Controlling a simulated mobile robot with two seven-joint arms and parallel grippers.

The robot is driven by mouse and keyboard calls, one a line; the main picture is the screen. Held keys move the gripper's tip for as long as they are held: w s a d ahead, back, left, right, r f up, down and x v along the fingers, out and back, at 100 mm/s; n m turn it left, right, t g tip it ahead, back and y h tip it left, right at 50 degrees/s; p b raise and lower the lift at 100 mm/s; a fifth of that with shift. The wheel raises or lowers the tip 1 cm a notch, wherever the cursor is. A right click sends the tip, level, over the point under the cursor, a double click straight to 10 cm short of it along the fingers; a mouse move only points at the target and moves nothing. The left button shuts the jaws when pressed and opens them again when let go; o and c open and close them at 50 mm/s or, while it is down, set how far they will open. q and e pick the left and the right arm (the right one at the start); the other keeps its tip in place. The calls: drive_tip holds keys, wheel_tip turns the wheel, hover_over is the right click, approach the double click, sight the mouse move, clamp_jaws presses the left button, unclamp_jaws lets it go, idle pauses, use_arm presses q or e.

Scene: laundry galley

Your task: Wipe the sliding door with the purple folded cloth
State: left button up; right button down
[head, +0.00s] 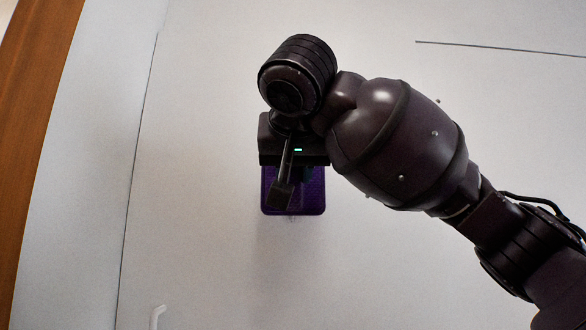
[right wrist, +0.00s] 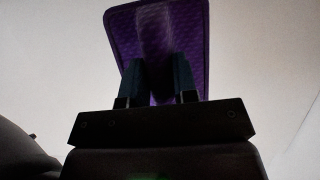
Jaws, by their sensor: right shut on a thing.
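The purple folded cloth (head: 312,192) is in front of the pale sliding door (head: 210,190), in the middle of the head view. My right gripper (head: 292,178) is shut on it and hides its upper part. In the right wrist view the cloth (right wrist: 194,30) stands up beyond the two fingers, and my right gripper (right wrist: 158,80) pinches a raised fold in its middle. The cloth is at or very close to the door; whether it touches cannot be told. My left gripper is not in view.
A white handle (head: 157,316) shows at the bottom left of the door. A dark vertical seam (head: 137,165) and a brown wooden edge (head: 40,110) run along the left. A thin dark line (head: 500,47) crosses the upper right. The surface around the cloth is clear.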

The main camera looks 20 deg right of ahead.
drive_tip(key=shift+s, duration=0.15)
drive_tip(key=shift+w+d+r+p, duration=0.1)
drive_tip(key=shift+w+d+p, duration=0.15)
drive_tip(key=shift+w, duration=0.45)
drive_tip(key=shift+w+d+p, duration=0.15)
drive_tip(key=shift+w+p, duration=0.1)
drive_tip(key=shift+w, duration=0.45)
drive_tip(key=w, duration=0.2)
drive_tip(key=w+d+p, duration=0.1)
drive_tip(key=w, duration=0.1)
drive_tip(key=shift+d, duration=0.1)
drive_tip(key=c, duration=1.4)
unclamp_jaws()
clamp_jaws()
